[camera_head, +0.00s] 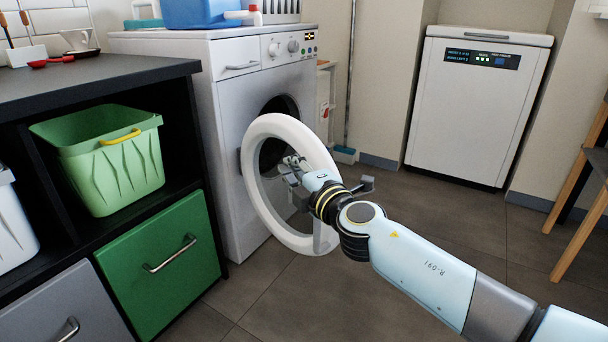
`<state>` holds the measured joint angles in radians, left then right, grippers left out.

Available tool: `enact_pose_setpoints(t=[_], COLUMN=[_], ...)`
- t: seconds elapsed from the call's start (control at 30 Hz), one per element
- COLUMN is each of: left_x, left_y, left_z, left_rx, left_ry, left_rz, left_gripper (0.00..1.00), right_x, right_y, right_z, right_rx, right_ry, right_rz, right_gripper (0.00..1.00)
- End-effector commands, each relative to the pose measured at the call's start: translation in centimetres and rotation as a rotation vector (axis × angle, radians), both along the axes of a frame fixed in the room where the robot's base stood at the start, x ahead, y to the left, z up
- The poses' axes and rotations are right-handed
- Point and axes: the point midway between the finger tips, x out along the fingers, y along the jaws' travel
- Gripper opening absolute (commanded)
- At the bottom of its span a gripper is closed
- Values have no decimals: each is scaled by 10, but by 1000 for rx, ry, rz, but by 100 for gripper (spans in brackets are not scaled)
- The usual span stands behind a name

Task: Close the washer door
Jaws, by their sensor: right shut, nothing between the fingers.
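The white washer (228,120) stands at the centre left, its front facing right. Its round door (262,222), a thick white ring with a dark glass middle, stands open, swung out from the dark drum opening (282,108). My right arm reaches in from the lower right. My right gripper (291,164) is shut and empty, in front of the door's glass within the outline of the ring. I cannot tell whether it touches the door. The arm hides part of the ring's right side. My left gripper is not in view.
A dark shelf unit (100,75) with a green basket (115,165) and a green drawer (160,265) stands at the left. A white appliance (475,110) stands at the back right. A wooden stool (580,200) is at the right edge. Tiled floor between them is clear.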

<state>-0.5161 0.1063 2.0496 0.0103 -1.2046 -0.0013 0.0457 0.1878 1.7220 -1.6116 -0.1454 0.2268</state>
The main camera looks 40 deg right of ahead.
Motion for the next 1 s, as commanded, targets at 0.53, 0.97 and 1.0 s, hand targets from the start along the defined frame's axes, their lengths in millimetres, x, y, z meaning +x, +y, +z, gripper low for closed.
enact_pose_setpoints(t=[0.53,0.97,1.0], left_x=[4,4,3], left_y=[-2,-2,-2], left_z=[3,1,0], left_rx=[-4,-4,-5], left_ry=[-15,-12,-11], left_rz=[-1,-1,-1], left_gripper=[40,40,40], right_x=[41,42,44], right_y=[-43,-45,-46], right_z=[-2,-3,-4], right_rx=[-1,0,0], right_ry=[3,3,3], right_rz=[-1,2,6], right_gripper=[0,0,0])
